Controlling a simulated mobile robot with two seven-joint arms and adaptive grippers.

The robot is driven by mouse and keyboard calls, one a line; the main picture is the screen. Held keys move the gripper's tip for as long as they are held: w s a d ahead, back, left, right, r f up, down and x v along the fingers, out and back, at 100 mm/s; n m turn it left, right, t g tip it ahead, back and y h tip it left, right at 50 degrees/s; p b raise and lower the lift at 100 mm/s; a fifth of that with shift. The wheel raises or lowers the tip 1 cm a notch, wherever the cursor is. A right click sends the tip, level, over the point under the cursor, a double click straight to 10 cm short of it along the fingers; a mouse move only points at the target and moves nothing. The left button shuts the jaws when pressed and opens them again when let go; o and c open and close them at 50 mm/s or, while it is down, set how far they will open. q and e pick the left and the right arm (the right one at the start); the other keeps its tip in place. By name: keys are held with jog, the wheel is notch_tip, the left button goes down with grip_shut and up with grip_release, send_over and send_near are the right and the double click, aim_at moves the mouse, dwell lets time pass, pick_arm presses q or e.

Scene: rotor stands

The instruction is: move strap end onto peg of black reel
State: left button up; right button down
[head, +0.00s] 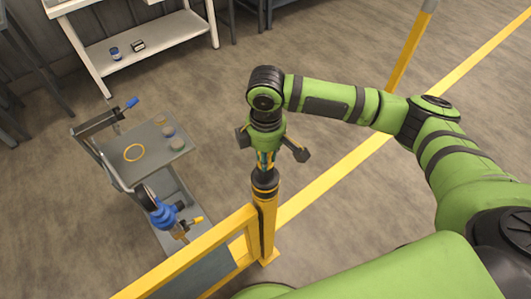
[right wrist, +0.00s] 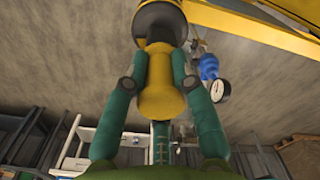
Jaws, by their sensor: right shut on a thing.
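My right gripper (head: 264,158) points down over a yellow post and is shut on a yellow, waisted piece. In the right wrist view this piece (right wrist: 156,92) sits between the two green fingers of the gripper (right wrist: 160,72). The piece meets a dark cylinder with yellow bands (right wrist: 160,22), the top of the post (head: 265,181). I cannot tell whether this dark top is the black reel. I cannot make out a strap end or a peg for sure; the fingers hide part of the held piece. My left gripper is not in view.
A yellow rail (head: 185,256) runs from the post to lower left. A grey cart (head: 125,172) with a yellow ring (head: 134,153) stands to the left, beside a blue fitting (head: 162,214). A white shelf (head: 150,42) stands behind. Bare floor lies behind the post.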

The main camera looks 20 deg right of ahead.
jog(key=shift+f, duration=0.45)
dwell(0.5)
jog(key=c, duration=1)
grip_release()
jog(key=shift+o, duration=0.2)
notch_tip(320, 180, up, 12)
jog(key=shift+f, duration=0.1)
jog(key=shift+r, duration=0.2)
